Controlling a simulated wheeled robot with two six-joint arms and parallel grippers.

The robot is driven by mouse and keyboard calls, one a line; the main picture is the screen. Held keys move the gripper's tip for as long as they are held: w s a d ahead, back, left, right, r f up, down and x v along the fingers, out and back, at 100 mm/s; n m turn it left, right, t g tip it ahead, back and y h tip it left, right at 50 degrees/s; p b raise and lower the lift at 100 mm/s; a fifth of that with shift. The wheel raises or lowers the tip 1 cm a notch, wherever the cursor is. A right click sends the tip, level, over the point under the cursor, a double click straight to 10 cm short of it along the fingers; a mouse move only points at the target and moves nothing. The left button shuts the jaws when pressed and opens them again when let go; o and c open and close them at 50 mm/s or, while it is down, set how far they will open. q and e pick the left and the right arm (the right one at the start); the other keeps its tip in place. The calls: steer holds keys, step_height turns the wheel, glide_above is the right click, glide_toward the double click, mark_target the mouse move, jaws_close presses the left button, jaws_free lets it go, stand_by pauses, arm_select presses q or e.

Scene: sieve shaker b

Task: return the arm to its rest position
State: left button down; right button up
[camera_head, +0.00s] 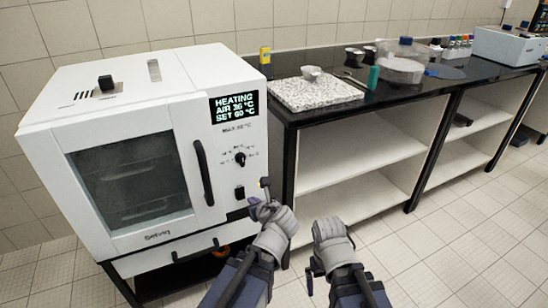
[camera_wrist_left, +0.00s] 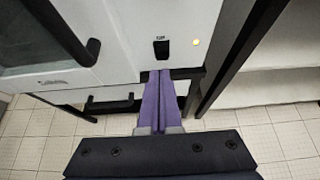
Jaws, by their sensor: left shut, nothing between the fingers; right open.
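My left gripper (camera_head: 256,203) is in front of the lower right of the white oven (camera_head: 180,75). Its purple fingers (camera_wrist_left: 160,100) are shut with nothing between them, and in the left wrist view their tips appear just below the black rocker switch (camera_wrist_left: 161,48). I cannot tell whether they touch the oven front. My right gripper (camera_head: 326,228) is open and empty, over the floor in front of the bench; its fingers are hard to make out. The oven's display (camera_head: 234,103) reads HEATING, with SET 60 °C. A yellow lamp (camera_wrist_left: 196,43) is lit beside the switch.
The oven door handle (camera_head: 203,172) sticks out left of my left gripper. A black bench (camera_head: 395,95) with open white shelves stands to the right, holding a granite slab (camera_head: 315,92), a clear lidded vessel (camera_head: 402,65) and several bottles. The tiled floor (camera_head: 440,255) at the right is clear.

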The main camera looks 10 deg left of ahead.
arm_select(q)
steer(key=s+d+f+n+g+h, duration=0.3)
steer(key=s+d+f+n+g, duration=0.25)
steer(key=s+n, duration=0.55)
steer(key=s+d+f+n+g+h, duration=0.3)
steer(key=s+d+f+n+g, duration=0.25)
steer(key=n, duration=0.85)
step_height(320, 180, up, 27)
steer(key=t+p, duration=0.1)
steer(key=p, duration=2.6)
steer(key=shift+s+d, duration=0.3)
steer(key=shift+d, duration=0.05)
